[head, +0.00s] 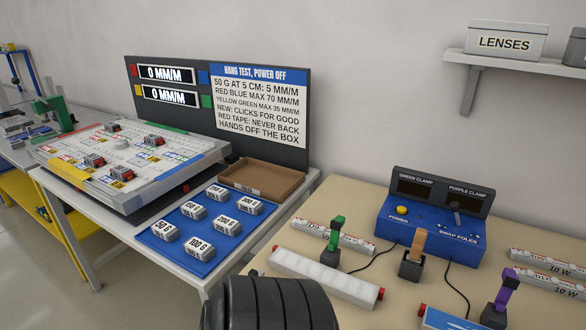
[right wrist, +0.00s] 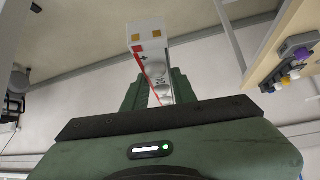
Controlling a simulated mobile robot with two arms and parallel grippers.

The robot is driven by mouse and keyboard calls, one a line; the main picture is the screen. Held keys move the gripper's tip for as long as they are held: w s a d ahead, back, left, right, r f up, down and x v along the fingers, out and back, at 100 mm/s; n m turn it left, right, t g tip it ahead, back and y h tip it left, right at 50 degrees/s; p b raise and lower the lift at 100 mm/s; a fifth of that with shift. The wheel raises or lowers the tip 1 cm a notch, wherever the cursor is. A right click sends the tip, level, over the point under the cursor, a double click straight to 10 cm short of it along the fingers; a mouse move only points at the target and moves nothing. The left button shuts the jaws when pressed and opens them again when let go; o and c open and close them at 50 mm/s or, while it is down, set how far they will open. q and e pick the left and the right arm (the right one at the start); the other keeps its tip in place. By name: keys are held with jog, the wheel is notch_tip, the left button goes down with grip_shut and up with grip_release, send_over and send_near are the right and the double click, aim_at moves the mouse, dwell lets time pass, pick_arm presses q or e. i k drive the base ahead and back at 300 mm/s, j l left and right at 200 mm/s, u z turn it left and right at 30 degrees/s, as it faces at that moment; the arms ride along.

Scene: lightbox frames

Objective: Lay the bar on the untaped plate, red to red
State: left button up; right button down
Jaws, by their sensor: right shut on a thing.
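My right gripper (right wrist: 153,88) shows its green fingers in the right wrist view. It is shut on a pale bar (right wrist: 147,32) that has a red edge, a plus mark and two small orange-red squares on its end. The bar points away from the gripper, with no surface seen touching it. In the head view neither gripper shows; a black ribbed part of mine fills the bottom middle. I cannot tell which thing is the untaped plate. A white platform (head: 75,155) at left has coloured edges and several small dark-and-red blocks on it.
A blue mat (head: 176,257) holds several labelled weights beside an empty brown tray (head: 262,180). The tan table bears a white strip with red ends (head: 326,276), a green clamp (head: 333,240), an orange clamp (head: 413,254), a purple clamp (head: 500,296) and a blue control box (head: 428,228).

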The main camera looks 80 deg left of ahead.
aim_at(320, 272)
jog(key=k+j+u, duration=0.15)
jog(key=j+u, duration=0.2)
jog(key=k+j+u, duration=0.15)
jog(key=j+u, duration=0.15)
jog(key=j, duration=0.25)
jog(key=j+u, duration=0.35)
jog(key=j, duration=0.15)
jog(key=u, duration=0.6)
